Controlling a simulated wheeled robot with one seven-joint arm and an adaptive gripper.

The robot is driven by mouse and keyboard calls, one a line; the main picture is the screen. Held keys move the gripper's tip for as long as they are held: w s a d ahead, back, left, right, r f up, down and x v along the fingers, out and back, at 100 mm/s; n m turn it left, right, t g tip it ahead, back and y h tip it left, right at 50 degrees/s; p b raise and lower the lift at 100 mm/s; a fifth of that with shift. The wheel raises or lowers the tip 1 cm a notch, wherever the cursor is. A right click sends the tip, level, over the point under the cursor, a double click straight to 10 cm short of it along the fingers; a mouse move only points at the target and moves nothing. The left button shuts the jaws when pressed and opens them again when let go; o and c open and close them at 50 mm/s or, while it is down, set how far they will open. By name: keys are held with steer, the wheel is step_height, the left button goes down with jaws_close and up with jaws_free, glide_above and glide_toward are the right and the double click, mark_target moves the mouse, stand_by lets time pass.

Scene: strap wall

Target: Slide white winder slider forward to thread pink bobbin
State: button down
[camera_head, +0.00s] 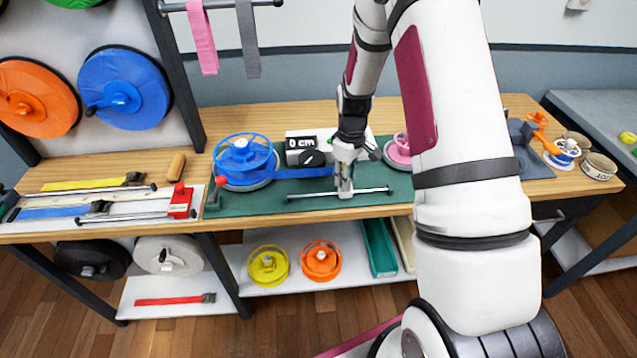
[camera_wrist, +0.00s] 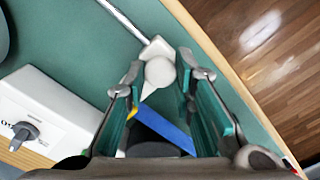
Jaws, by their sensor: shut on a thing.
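The white winder slider (camera_head: 345,190) sits on a thin metal rail (camera_head: 376,191) at the front of the green mat. My gripper (camera_head: 343,163) points down over it, and its fingers are closed around the slider's upper part. In the wrist view, the slider's round white knob (camera_wrist: 159,72) lies between the fingertips of my gripper (camera_wrist: 160,78). A blue strap (camera_head: 305,172) runs from the blue spool (camera_head: 244,158) to the slider; it also shows between the fingers in the wrist view (camera_wrist: 163,130). The pink bobbin (camera_head: 398,149) stands right of the slider, partly hidden by my arm.
A white counter box (camera_head: 293,139) reading "0 cm" stands behind the strap. A red-ended clamp tray (camera_head: 180,202) lies at the left. Small spools and tape rolls (camera_head: 597,168) are at the far right. The green mat (camera_head: 255,202) is bare in front of the spool.

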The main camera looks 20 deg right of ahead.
steer(key=s+d, duration=0.1)
steer(key=d, duration=0.2)
steer(key=s+d, duration=0.1)
steer(key=d, duration=0.2)
steer(key=s+d, duration=0.1)
steer(key=d, duration=0.3)
steer(key=shift+s, duration=0.2)
steer(key=c, duration=1.3)
jaws_free()
steer(key=shift+c, duration=0.2)
steer(key=shift+r, duration=0.1)
steer(key=shift+w+r, duration=0.1)
steer(key=shift+r, duration=0.3)
step_height(320, 180, up, 11)
